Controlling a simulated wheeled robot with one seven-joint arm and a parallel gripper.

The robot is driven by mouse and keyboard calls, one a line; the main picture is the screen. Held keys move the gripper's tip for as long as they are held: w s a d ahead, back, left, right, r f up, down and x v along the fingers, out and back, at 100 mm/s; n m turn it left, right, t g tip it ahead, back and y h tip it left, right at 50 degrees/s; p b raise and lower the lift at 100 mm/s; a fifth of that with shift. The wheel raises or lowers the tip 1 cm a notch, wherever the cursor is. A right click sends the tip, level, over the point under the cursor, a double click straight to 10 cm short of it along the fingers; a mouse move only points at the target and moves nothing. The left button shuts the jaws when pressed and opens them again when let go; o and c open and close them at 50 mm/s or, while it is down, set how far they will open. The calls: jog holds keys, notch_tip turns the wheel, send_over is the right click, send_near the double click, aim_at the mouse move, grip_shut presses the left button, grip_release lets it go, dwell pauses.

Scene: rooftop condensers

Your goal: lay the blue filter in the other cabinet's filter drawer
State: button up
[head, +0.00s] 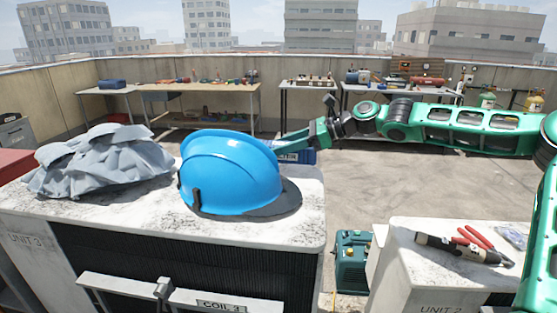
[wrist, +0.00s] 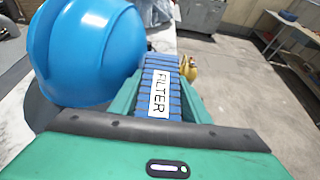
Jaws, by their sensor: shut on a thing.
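The blue filter (wrist: 162,68) is ribbed and carries a white FILTER label. My gripper (wrist: 160,100) is shut on it, one green finger along each side. In the head view the filter (head: 305,156) shows only partly, at the far right edge of the UNIT 3 cabinet (head: 100,222), behind a blue hard hat. My gripper (head: 287,146) reaches there from the right. I cannot tell whether the filter touches the cabinet. The UNIT 2 cabinet (head: 400,262) stands at lower right. I see no drawer that I can identify as a filter drawer on either cabinet.
The hard hat (head: 228,172) sits close beside the filter on the UNIT 3 top, with a crumpled grey cloth (head: 100,160) to its left. Red-handled pliers (head: 472,237) and a dark tool (head: 450,248) lie on UNIT 2. A green machine (head: 352,262) stands between the cabinets.

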aim_at(280, 158)
jog(key=shift+f, duration=1.8)
jog(key=o, duration=1)
jog(key=shift+f, duration=0.1)
jog(key=shift+o, duration=0.2)
jog(key=v, duration=1.1)
jog(key=shift+a, duration=0.1)
jog(key=shift+s+d+r, duration=0.1)
jog(key=shift+d+r, duration=0.2)
jog(key=shift+d, duration=0.25)
